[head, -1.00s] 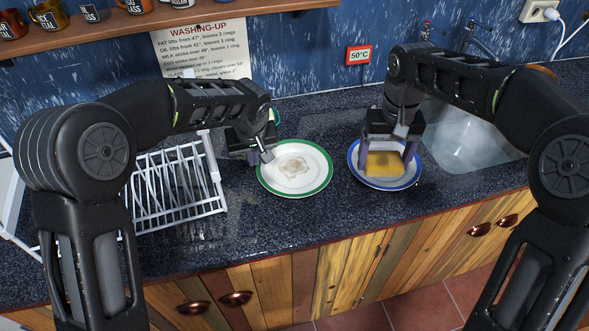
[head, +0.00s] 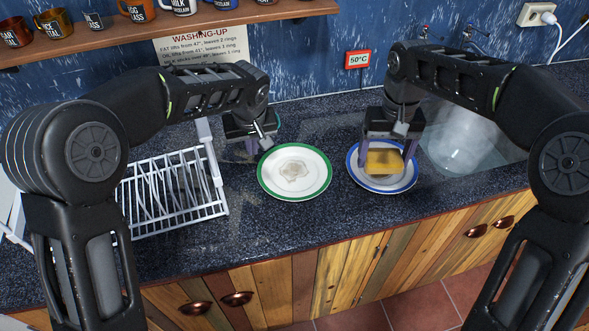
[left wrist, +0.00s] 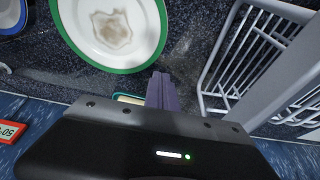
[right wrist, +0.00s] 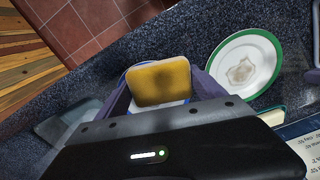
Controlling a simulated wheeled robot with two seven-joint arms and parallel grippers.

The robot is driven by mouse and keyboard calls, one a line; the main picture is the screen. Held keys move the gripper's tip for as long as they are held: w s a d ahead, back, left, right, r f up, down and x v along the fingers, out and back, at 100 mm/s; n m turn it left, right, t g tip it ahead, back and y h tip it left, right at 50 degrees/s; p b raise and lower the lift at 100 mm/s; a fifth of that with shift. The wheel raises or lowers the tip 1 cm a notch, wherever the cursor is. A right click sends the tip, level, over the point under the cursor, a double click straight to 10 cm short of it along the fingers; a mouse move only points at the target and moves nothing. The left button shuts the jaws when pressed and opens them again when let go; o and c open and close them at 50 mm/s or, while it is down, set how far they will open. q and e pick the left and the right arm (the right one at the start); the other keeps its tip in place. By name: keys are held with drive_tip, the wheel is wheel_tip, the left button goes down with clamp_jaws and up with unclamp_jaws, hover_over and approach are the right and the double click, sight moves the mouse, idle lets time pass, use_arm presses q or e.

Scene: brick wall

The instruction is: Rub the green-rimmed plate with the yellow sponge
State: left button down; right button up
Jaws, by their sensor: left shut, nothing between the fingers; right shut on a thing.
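The green-rimmed plate (head: 315,172) lies on the dark counter with a brownish stain at its middle. It also shows in the left wrist view (left wrist: 150,40) and the right wrist view (right wrist: 262,70). The yellow sponge (head: 384,162) is in my right gripper (head: 385,158), which is shut on it and holds it over the blue-rimmed plate (head: 373,185). The sponge fills the space between the fingers in the right wrist view (right wrist: 160,82). My left gripper (head: 255,148) is shut and empty, just left of the green-rimmed plate; its fingers show together in the left wrist view (left wrist: 160,90).
A white dish rack (head: 175,195) stands left of the plates. The sink (head: 465,145) is at the right. A red-framed 50°C sign (head: 358,59) and a washing-up notice (head: 205,45) are on the blue wall. Mugs stand on a shelf (head: 110,40) above.

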use_arm(q)
drive_tip(key=shift+r, duration=0.15)
use_arm(e)
drive_tip(key=shift+f+b, duration=0.9)
drive_tip(key=shift+b, duration=0.05)
use_arm(q)
drive_tip(key=v, duration=1.1)
drive_tip(key=shift+s+r, duration=0.2)
drive_tip(key=shift+r, duration=0.2)
